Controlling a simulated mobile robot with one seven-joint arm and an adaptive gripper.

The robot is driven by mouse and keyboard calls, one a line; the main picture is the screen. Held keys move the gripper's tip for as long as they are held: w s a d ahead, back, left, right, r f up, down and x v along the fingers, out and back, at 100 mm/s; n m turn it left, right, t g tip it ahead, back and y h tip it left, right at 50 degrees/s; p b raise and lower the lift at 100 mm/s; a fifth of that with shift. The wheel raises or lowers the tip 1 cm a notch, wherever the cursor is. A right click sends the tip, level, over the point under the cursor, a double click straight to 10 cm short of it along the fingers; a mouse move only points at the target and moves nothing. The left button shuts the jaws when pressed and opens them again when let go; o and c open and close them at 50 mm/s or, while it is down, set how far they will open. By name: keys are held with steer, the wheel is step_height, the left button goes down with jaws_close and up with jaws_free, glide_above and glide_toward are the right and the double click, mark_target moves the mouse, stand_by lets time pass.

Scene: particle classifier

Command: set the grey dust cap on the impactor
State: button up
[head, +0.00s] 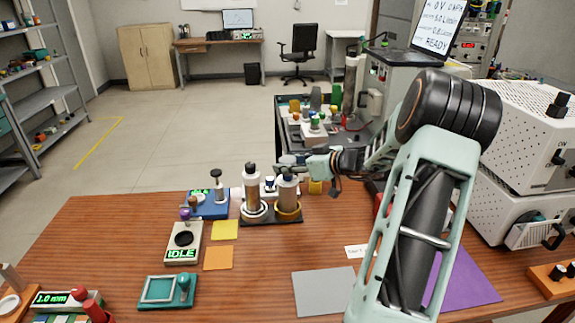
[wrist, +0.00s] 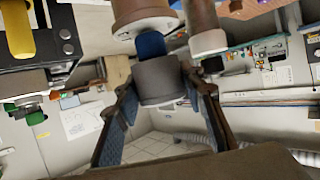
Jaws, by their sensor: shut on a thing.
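The grey dust cap (wrist: 162,82) is a short grey cylinder between my gripper's two fingers in the wrist view. My gripper (wrist: 158,100) is shut on it. A blue neck (wrist: 151,45) meets the cap's edge, and a wide pinkish-brown body (wrist: 138,14) lies beyond it; whether the cap touches or sits on the neck I cannot tell. In the head view my gripper (head: 284,161) is at the upright metal cylinders, one on the left (head: 254,193) and one on the right (head: 288,197). I cannot tell which is the impactor. The cap is not clear there.
A blue device (head: 207,204) and an IDLE scale (head: 183,243) stand left of the cylinders. A yellow pad (head: 224,230), an orange pad (head: 218,257) and a grey mat (head: 324,291) lie in front. White instruments (head: 525,150) stand at right.

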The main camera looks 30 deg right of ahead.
steer(key=shift+f+b, duration=0.55)
steer(key=shift+b, duration=0.6)
steer(key=o, duration=0.9)
steer(key=shift+o, duration=0.2)
steer(key=shift+r, duration=0.15)
steer(key=r+p, duration=0.1)
steer(key=p, duration=0.2)
steer(key=shift+r, duration=0.15)
steer(key=v, duration=1.2)
steer(key=shift+f+b, duration=0.2)
steer(key=shift+b, duration=0.15)
